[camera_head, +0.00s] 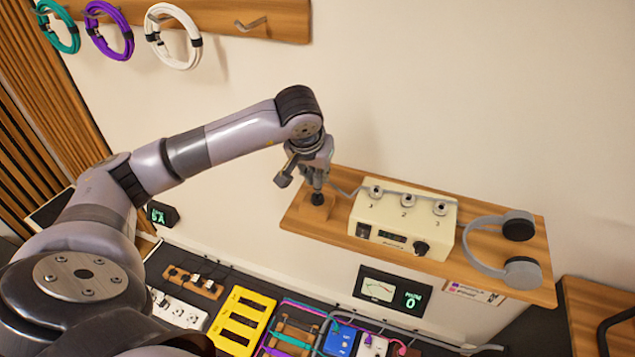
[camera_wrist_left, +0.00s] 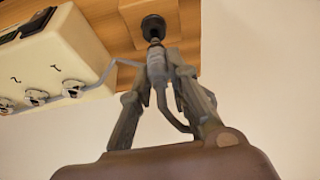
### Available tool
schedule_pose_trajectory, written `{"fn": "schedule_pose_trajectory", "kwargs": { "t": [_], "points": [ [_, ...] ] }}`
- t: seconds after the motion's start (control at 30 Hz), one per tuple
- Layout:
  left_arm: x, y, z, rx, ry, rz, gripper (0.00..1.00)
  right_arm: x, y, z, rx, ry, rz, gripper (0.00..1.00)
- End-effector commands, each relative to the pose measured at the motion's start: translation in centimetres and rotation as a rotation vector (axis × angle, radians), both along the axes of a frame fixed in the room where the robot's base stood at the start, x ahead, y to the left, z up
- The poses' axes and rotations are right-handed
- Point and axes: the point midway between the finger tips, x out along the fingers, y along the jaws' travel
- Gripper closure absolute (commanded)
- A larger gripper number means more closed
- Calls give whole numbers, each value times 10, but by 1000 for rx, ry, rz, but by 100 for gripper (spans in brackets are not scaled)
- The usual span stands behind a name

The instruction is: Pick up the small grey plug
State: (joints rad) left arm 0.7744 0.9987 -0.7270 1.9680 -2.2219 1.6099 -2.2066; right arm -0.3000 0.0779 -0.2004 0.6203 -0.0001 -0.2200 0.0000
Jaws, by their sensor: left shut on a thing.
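The small grey plug (camera_wrist_left: 157,68) is between the fingers of my left gripper (camera_wrist_left: 165,75) in the left wrist view. The left gripper (camera_head: 315,180) is shut on it above the left end of the wooden shelf. The plug's tip points at a black round socket (camera_wrist_left: 153,27) on a small wooden block (camera_head: 309,212). I cannot tell whether the tip is still in the socket. A grey cable runs from the plug toward the cream box (camera_head: 374,238). My right gripper is in neither view.
The cream box has several jacks on top. Grey headphones (camera_head: 480,262) lie at the right of the wooden shelf (camera_head: 530,287). Below are a meter panel (camera_head: 390,292), a yellow rack (camera_head: 240,320) and coloured pedals. Coiled cables hang from a wall rail (camera_head: 285,18).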

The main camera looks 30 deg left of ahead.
Motion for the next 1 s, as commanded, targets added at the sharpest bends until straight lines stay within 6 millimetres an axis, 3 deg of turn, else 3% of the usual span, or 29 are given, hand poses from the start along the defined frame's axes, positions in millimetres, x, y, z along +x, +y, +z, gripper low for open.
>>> {"fn": "schedule_pose_trajectory", "kwargs": {
  "t": [0.2, 0.5, 0.7, 1.0],
  "points": [
    [2, 0, 60, 0, -12, 0, 100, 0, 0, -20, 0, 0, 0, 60],
    [1, -1, 138, -1, -8, 0, 100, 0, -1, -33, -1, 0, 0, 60],
    [0, 0, 165, 0, -2, 0, 100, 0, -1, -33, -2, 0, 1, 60],
    [0, 0, 173, 0, 0, 0, 100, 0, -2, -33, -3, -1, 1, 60]
  ]
}}
